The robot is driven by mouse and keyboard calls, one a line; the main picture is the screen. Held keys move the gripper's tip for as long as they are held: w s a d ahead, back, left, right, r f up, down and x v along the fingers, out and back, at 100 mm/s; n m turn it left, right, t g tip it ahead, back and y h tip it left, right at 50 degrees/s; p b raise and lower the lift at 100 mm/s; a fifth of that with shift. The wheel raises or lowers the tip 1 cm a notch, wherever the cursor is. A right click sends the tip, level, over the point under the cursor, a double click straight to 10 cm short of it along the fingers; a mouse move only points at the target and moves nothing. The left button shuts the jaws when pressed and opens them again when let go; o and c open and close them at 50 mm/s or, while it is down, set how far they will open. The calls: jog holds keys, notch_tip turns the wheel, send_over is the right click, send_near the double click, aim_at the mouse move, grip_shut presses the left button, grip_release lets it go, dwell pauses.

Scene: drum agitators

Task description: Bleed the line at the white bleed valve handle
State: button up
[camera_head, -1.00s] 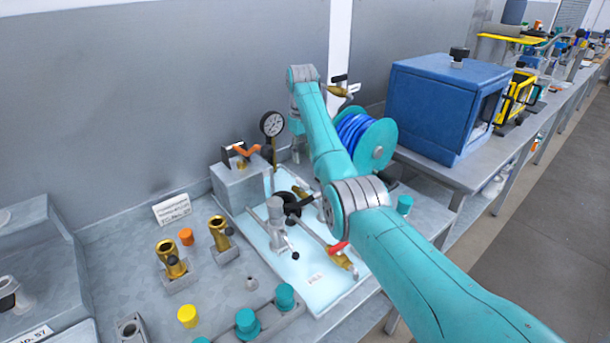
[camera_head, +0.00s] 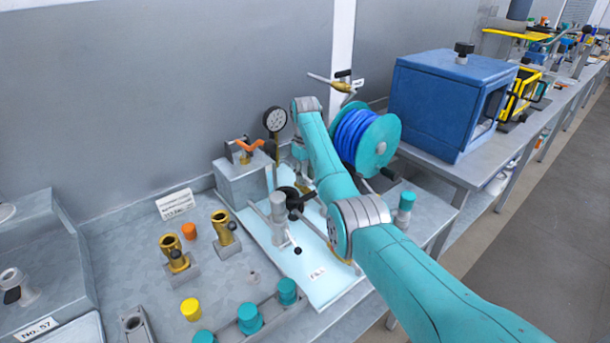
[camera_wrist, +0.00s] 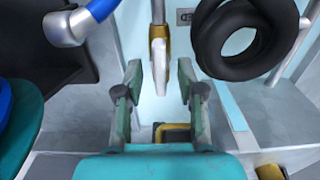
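The white bleed valve handle (camera_wrist: 158,76) shows in the wrist view, on a brass valve body at the end of a grey pipe (camera_wrist: 158,10). My gripper (camera_wrist: 161,84) is open, with one finger on each side of the handle. Gaps show between the handle and both fingers, and I cannot tell its exact depth between them. In the head view my arm hides the white handle and most of my gripper.
A black ring-shaped handwheel (camera_wrist: 240,40) is close on the right. A blue part with a grey end (camera_wrist: 65,28) is at upper left. The teal reel with blue hose (camera_head: 376,145), a gauge (camera_head: 275,119) and a grey block (camera_head: 243,182) stand around the pale panel (camera_head: 318,283).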

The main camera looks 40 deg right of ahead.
grip_shut()
jog(key=shift+m, duration=0.3)
jog(key=m, duration=0.3)
jog(key=shift+m, duration=0.4)
jog(key=m, duration=0.9)
jog(key=shift+m, duration=2.2)
